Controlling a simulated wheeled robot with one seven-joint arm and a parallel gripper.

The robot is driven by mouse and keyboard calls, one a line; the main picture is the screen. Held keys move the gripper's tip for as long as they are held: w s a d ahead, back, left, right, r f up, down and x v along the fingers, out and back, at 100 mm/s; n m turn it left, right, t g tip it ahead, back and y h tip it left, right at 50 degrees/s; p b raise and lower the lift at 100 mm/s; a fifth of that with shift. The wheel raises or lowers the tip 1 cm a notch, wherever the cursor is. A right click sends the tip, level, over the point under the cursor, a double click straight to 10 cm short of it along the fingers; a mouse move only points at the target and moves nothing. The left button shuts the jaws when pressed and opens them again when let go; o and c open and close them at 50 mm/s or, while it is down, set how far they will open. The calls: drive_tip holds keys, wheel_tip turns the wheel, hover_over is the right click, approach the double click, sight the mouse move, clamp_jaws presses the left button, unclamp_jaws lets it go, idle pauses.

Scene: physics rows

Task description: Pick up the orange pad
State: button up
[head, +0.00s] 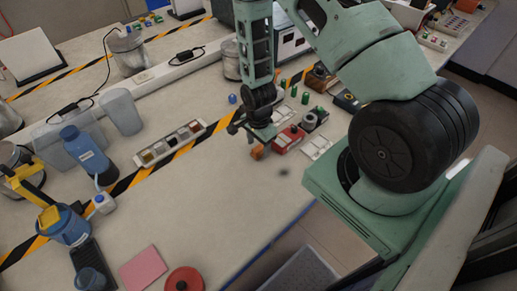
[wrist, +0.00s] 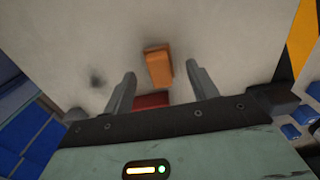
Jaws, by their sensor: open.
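The orange pad (wrist: 158,67) is a small orange block lying on the pale worktop. In the wrist view it lies just beyond my open fingertips and between their lines, and nothing touches it. In the head view the orange pad (head: 257,152) shows as a small patch just below my gripper (head: 247,136). My gripper also shows in the wrist view (wrist: 160,77), with its two grey fingers apart and empty. A red object (wrist: 151,100) lies between the fingers' bases, partly hidden by the gripper body.
A red box (head: 288,138) and several green-topped small items stand right of the gripper. A sample tray (head: 172,143) lies to the left. A pink pad (head: 143,268) and a red round lid (head: 184,280) lie near the front. The middle worktop is clear.

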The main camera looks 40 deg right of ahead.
sight(259, 148)
drive_tip(key=shift+f, duration=1.05)
drive_tip(key=c, duration=1.1)
drive_tip(key=shift+c, duration=0.2)
drive_tip(key=shift+r+b, duration=1)
drive_tip(key=shift+r, duration=4)
drive_tip(key=shift+o, duration=0.9)
drive_tip(key=shift+f, duration=0.1)
